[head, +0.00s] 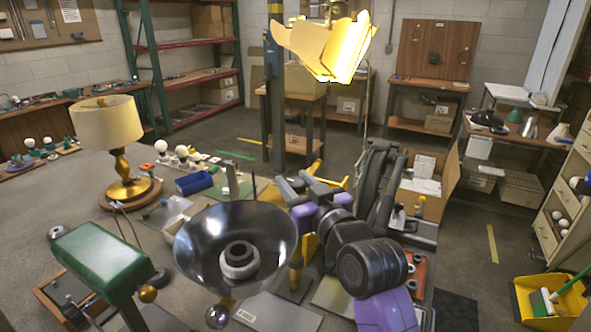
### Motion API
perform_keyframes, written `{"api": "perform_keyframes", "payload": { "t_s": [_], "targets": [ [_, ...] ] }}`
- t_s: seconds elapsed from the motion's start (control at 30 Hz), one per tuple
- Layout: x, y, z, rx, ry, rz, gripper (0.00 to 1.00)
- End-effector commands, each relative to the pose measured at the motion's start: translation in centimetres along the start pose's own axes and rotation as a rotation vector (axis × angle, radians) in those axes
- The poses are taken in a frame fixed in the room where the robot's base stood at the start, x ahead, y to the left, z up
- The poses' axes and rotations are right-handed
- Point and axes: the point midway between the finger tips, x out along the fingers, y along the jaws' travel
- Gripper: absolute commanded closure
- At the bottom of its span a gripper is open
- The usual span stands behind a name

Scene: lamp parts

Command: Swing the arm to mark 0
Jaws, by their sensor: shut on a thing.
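My gripper (290,188) is in the middle of the head view, low over the crowded bench. It is shut on a yellow arm (318,168), which is largely hidden behind my own grey and purple links. Where along this arm the jaws grip is too small to tell. More yellow metal (296,266) shows below, beside the silver bowl-shaped shade (195,247); I cannot tell whether it is the same part. I cannot make out mark 0 or any scale.
A brass lamp with a cream shade (106,124) stands at the left. A green-shaded lamp (110,245) is at the front left. A bright yellow shade (325,45) hangs above. An open carton (445,178) is at the right. Bulbs and flat plates crowd the bench.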

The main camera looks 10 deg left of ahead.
Motion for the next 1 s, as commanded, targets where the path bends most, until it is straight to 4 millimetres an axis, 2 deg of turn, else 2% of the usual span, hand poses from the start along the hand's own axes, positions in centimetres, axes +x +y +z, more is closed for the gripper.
{"api": "perform_keyframes", "payload": {
  "t_s": [0.3,0.7,0.73,0.8,0.83,1.0],
  "targets": [
    [-0.01,-0.02,-0.14,0.003,-0.001,0.112,1.00],
    [-0.06,0.05,0.05,-0.001,0.001,0.126,1.00],
    [-0.06,0.05,0.05,-0.001,0.001,0.126,0.57],
    [-0.06,0.04,0.05,-0.001,0.001,0.125,0.43],
    [-0.06,0.05,0.04,-0.001,0.001,0.125,0.39],
    [-0.06,0.02,0.01,-0.001,0.001,0.125,0.39]
  ]
}}
